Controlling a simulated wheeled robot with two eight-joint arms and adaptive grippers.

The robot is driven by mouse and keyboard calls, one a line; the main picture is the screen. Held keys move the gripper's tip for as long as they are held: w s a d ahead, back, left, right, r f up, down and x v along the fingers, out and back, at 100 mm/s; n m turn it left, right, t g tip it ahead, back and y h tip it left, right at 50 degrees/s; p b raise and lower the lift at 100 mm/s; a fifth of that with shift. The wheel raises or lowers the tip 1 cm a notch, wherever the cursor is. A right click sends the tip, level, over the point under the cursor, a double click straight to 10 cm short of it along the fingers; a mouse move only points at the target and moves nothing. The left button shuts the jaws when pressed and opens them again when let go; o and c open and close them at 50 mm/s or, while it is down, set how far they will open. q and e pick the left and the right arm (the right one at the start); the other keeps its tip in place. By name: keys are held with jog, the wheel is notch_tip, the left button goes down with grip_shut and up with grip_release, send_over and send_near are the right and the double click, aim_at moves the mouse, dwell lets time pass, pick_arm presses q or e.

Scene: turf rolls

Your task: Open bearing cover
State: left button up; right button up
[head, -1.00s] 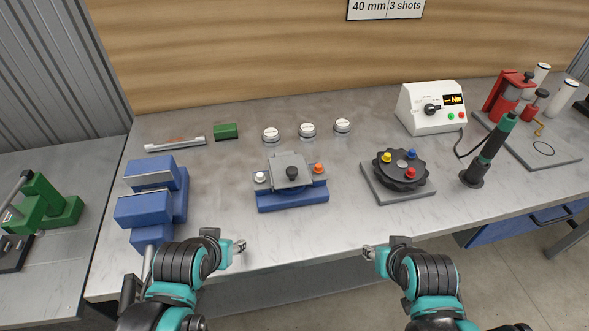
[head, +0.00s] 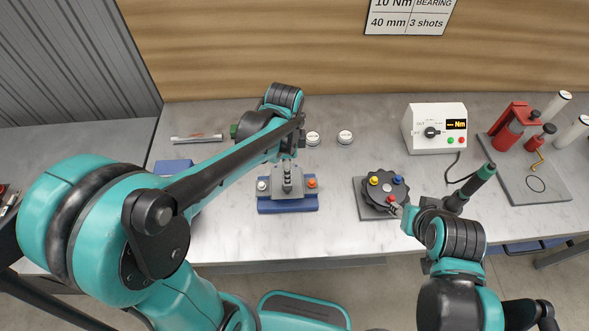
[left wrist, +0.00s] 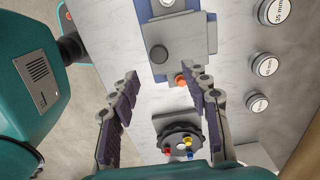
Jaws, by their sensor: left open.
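The bearing fixture is a blue base (head: 288,207) with a grey cover block (left wrist: 184,38) on top, a black knob (left wrist: 158,53), and a white and an orange button at its sides.
The black dial (head: 386,190) with coloured knobs stands on a grey plate right of the fixture. A green-handled tool (head: 470,187), a white torque meter (head: 436,129) and a red press (head: 514,124) stand further right. White round caps (head: 345,137) lie behind. The front table strip is clear.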

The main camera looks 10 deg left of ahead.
pick_arm(q)
notch_tip(320, 180, down, 6)
jog(key=shift+f+b, duration=0.2)
jog(key=shift+b, duration=0.6)
jog(key=shift+s+a+f, duration=0.1)
jog(key=shift+f, duration=0.5)
grip_shut()
